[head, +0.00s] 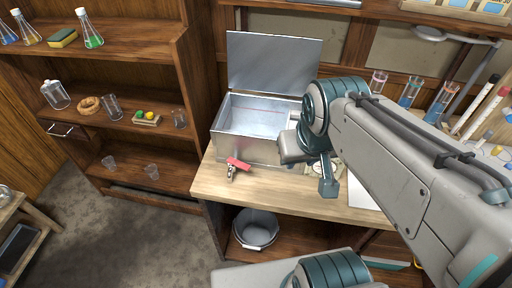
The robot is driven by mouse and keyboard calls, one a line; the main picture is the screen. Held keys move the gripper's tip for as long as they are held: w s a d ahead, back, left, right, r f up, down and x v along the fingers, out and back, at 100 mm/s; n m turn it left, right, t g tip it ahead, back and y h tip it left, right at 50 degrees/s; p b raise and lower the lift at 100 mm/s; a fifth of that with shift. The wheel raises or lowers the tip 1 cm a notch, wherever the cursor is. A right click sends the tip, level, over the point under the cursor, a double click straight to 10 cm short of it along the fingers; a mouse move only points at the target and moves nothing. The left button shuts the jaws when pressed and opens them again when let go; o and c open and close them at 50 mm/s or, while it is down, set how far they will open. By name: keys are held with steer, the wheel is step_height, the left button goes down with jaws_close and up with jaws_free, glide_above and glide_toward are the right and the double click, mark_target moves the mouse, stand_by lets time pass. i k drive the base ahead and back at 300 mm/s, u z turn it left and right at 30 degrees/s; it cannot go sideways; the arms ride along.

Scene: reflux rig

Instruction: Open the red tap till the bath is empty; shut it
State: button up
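The bath is an open metal box (227,146) with its lid (273,62) raised, at the left end of the wooden bench. A thin red line runs along its inner back wall. I cannot tell whether it holds liquid. The tap's red handle (238,163) sits above a small metal spout (231,173) low on the bath's front, over the bench edge. The handle looks turned sideways across the spout. No stream shows below it. My gripper (328,188) is right of the tap, apart from it; its fingers are not clear enough to tell open from shut.
A grey bucket (256,229) stands on the shelf below the bench, roughly under the tap. Shelves with glassware stand left. Floor (130,235) in front of them is clear.

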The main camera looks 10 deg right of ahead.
mark_target(231, 161)
steer(key=z, duration=0.65)
steer(key=k, duration=0.9)
steer(key=u, duration=1.15)
steer(key=i, duration=0.5)
steer(key=z, duration=0.05)
